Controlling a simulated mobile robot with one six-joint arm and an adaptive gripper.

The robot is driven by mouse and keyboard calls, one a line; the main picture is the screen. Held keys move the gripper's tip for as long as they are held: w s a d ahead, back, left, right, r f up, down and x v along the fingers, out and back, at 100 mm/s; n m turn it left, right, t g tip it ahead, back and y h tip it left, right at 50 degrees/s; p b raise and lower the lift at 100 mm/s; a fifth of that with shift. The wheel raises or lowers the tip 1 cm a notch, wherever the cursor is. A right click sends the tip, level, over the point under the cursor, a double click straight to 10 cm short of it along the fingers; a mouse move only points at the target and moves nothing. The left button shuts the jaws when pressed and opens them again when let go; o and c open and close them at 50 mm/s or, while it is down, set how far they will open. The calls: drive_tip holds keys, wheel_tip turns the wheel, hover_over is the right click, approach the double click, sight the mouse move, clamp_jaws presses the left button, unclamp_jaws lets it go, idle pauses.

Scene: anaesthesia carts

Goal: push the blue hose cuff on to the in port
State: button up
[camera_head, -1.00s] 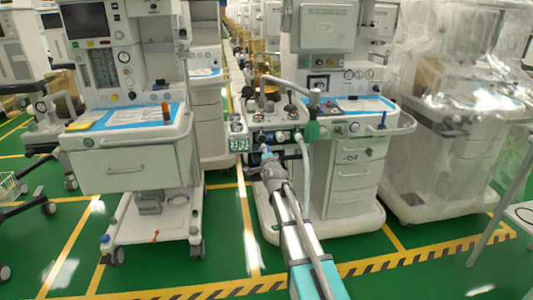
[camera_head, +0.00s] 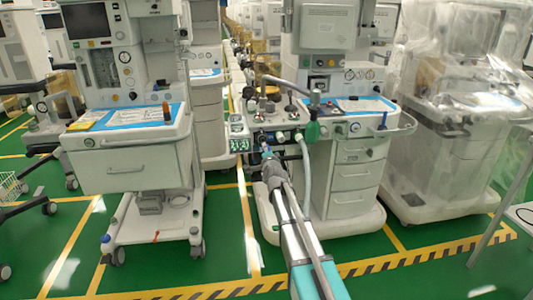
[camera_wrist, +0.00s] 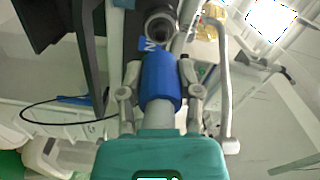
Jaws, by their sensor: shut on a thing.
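The blue hose cuff (camera_wrist: 162,82) is between the fingers of my gripper (camera_wrist: 158,88) in the wrist view, and the gripper is shut on it. A round dark-centred port with a grey ring (camera_wrist: 160,24) lies just beyond the cuff's far end. A blue tag (camera_wrist: 152,44) with a partly visible white "N" sits beside that port. I cannot tell whether the cuff touches the port. In the head view, my gripper (camera_head: 270,163) reaches the front of the middle cart (camera_head: 348,205), and the cuff (camera_head: 266,152) shows as a small blue spot.
A pale hose (camera_head: 306,160) hangs to the right of my gripper. Several knobs and gauges crowd the cart front above it. Another cart (camera_head: 130,165) stands left, and a plastic-wrapped cart (camera_head: 440,150) stands right. The green floor in front is clear.

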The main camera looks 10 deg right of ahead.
sight(262, 141)
drive_tip(key=shift+w, duration=2.3)
drive_tip(key=shift+w, duration=1.4)
idle(1.1)
drive_tip(key=o, duration=1.1)
drive_tip(key=shift+o, duration=0.2)
drive_tip(key=shift+s, duration=0.15)
drive_tip(key=s, duration=1.1)
drive_tip(key=shift+s, duration=0.35)
